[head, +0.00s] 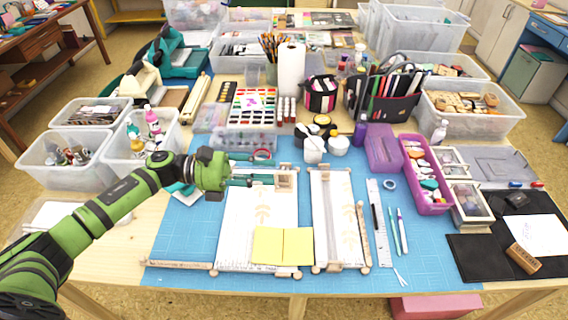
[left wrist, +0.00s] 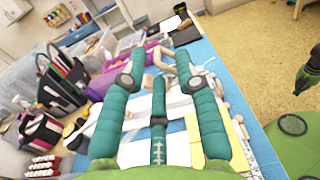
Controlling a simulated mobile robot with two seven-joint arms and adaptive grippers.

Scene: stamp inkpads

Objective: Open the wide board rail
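A wide white board (head: 237,218) with pale brown markings lies on the blue cutting mat (head: 182,235), with wooden rails along its edges. A second, narrower white board (head: 336,205) lies to its right. A small wooden rail piece (head: 286,179) stands at the wide board's upper right corner. My left gripper (head: 262,170) reaches in from the left over the board's top end. Its fingers are spread and point toward the wooden piece. In the left wrist view the open fingers (left wrist: 160,62) show a pale wooden part between and beyond their tips; contact cannot be told.
Yellow sticky notes (head: 283,246) lie across the wide board's lower part. A white cup (head: 314,150) and a purple tray (head: 426,176) stand behind and to the right. Pens and a ruler (head: 379,222) lie right of the boards. Clear bins (head: 146,150) stand at left.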

